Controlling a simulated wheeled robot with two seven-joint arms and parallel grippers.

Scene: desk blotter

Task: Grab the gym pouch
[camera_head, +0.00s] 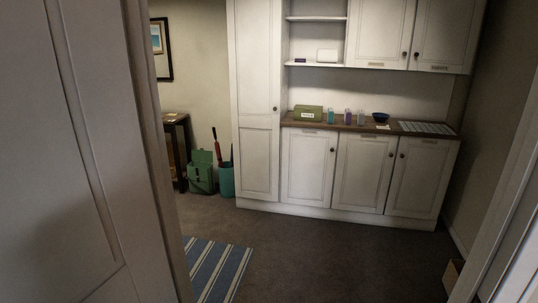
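Nothing in view can be told for sure as the gym pouch. A green bag-like thing (201,172) with a raised flap or back stands on the floor left of the tall cabinet; I cannot tell what it is. A green box (308,114) with a white label sits on the counter; its wording is too small to read. The cabinets' insides are hidden behind shut doors. Neither of my grippers is in view.
A door or panel (75,160) fills the near left, and a white frame edge stands at the near right. The middle floor is clear.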

